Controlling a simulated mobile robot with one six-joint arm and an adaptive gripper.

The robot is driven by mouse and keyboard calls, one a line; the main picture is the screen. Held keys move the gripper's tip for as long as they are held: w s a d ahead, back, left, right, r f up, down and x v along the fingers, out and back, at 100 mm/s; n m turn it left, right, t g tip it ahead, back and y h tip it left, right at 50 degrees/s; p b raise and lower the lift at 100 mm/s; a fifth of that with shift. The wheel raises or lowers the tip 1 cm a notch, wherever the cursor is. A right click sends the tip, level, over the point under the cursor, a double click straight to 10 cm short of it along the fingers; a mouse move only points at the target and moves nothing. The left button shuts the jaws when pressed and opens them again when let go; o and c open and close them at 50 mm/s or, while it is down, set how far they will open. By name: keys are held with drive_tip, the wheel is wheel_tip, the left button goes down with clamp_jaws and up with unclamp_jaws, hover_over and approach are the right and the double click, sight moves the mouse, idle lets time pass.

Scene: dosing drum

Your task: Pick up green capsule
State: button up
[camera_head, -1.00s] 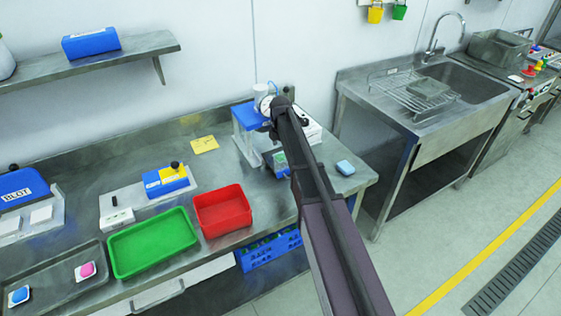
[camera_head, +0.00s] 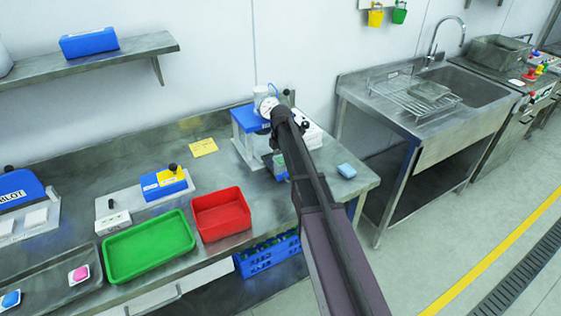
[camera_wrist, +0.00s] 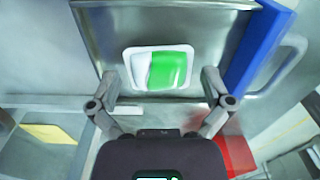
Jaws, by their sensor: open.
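In the wrist view, the green capsule (camera_wrist: 172,70) lies in a white, rounded square holder (camera_wrist: 137,83) on a grey metal surface. White also shows to the left of the green. My gripper (camera_wrist: 160,82) is open, with one finger on each side of the holder's lower part in the picture, and nothing shows gripped between the fingers. I cannot tell how far the fingertips are above the surface. In the head view, my arm hides the gripper and most of the spot by the blue press stand (camera_head: 247,118).

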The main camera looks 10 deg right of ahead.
drive_tip(key=shift+c, duration=0.2)
drive_tip(key=c, duration=0.8)
drive_tip(key=shift+c, duration=0.2)
drive_tip(key=shift+r, duration=0.2)
wheel_tip(320, 180, up, 10)
drive_tip(key=p, duration=1)
drive_tip(key=shift+f, duration=0.2)
